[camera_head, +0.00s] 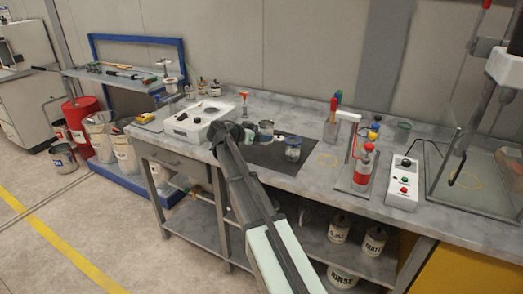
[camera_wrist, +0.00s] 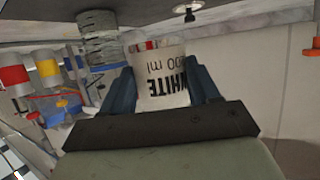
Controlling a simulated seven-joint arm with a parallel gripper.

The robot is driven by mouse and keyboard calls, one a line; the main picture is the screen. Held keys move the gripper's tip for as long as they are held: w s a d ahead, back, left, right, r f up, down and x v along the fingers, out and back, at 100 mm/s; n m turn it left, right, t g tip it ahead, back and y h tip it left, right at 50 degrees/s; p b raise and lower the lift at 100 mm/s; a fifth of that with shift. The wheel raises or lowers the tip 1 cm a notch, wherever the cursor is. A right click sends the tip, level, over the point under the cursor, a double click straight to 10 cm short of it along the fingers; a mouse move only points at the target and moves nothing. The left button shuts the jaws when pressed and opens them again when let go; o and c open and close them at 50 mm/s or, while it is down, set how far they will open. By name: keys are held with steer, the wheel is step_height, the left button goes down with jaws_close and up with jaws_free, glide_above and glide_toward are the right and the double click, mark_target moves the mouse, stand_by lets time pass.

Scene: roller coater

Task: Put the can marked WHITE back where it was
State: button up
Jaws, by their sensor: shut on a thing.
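The can marked WHITE (camera_wrist: 160,75) is between the two blue-grey fingers of my gripper (camera_wrist: 163,92) in the wrist view, its lettering upside down there. My gripper is shut on it; the fingers and palm hide its sides and one end. In the head view the can (camera_head: 266,128) is small, just beyond the dark end of my arm, at the dark mat (camera_head: 268,153) on the bench. I cannot tell whether it touches the mat. A clear ribbed jar (camera_head: 293,148) stands on the mat close to its right; it also shows in the wrist view (camera_wrist: 100,40).
A white control box (camera_head: 195,120) lies left of the mat. Labelled cans (camera_head: 339,227) stand on the lower shelf.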

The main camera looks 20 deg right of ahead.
steer(key=shift+f, duration=3.05)
steer(key=shift+f, duration=0.1)
steer(key=o, duration=1.2)
steer(key=shift+a, duration=0.2)
steer(key=v, duration=1.1)
steer(key=shift+s+a+r, duration=0.2)
steer(key=shift+r, duration=0.05)
